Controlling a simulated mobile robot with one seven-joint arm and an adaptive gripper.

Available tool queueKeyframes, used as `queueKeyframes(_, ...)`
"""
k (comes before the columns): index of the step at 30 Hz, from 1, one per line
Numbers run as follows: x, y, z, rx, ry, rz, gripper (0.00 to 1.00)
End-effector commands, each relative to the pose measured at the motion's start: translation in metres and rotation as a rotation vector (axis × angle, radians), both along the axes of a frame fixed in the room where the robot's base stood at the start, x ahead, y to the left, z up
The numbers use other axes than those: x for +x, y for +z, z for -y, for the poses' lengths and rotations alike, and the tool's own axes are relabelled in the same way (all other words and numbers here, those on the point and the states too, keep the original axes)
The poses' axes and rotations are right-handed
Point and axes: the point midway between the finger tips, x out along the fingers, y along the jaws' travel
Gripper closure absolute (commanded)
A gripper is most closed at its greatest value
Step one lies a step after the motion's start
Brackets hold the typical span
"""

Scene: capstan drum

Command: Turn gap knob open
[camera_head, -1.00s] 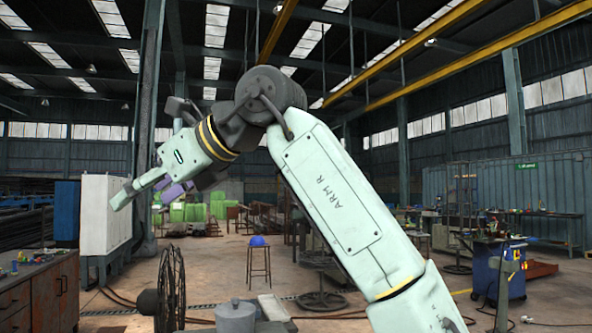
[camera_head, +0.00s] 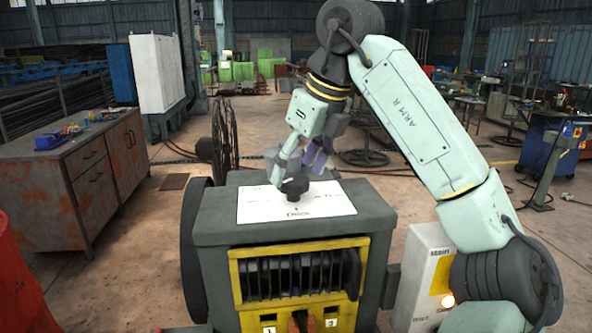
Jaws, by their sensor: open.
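A dark round knob (camera_head: 294,188) stands on a white marked plate (camera_head: 325,205) on top of the grey machine housing (camera_head: 222,226). A short black line and small lettering lie on the plate in front of the knob; the lettering is hard to read. My gripper (camera_head: 302,166) is open and points down just above and behind the knob, with one pale finger and one purple finger. The pale fingertip overlaps the knob's rear edge in the picture. I cannot tell whether it touches.
A yellow frame (camera_head: 365,262) around a row of dark discs faces me below the plate. A rusty workbench (camera_head: 75,180) stands at the left, and a red drum (camera_head: 20,285) is at the front left. A white box (camera_head: 425,275) stands right of the machine, near my arm.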

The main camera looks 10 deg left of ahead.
Motion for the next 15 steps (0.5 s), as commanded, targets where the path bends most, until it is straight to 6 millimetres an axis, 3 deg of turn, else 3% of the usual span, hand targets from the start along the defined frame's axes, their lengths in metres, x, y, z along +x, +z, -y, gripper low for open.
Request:
queueKeyframes(6,0.002,-0.014,-0.006,0.001,0.002,0.000,0.33)
queueKeyframes(15,0.003,-0.015,-0.006,0.001,0.001,0.001,0.35)
